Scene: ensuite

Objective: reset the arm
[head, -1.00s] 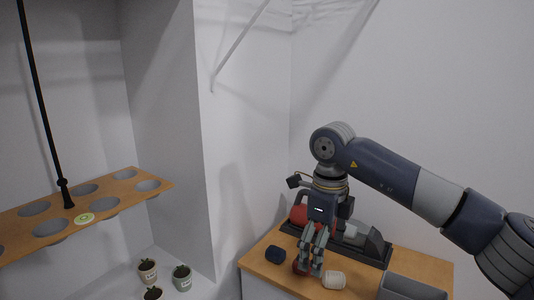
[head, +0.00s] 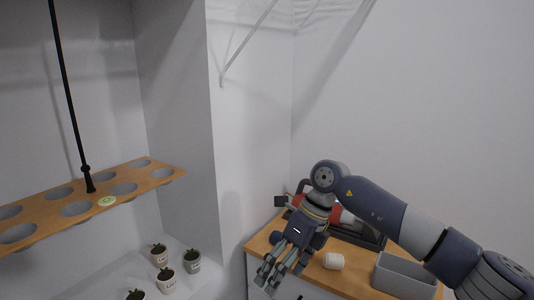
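My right arm comes in from the right. Its gripper (head: 280,276) points down and to the left over the front left edge of the wooden counter. Its fingers look spread, with nothing visible between them. The fingertips are in front of the cabinet edge and hide part of the counter. My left gripper is not in view.
A white cup-like item (head: 334,261) lies on the counter (head: 262,243). A grey bin (head: 404,277) stands at its right, and a dark tray with a red item (head: 328,208) at the back. A perforated wooden shelf (head: 40,227) hangs left above several potted plants (head: 165,278).

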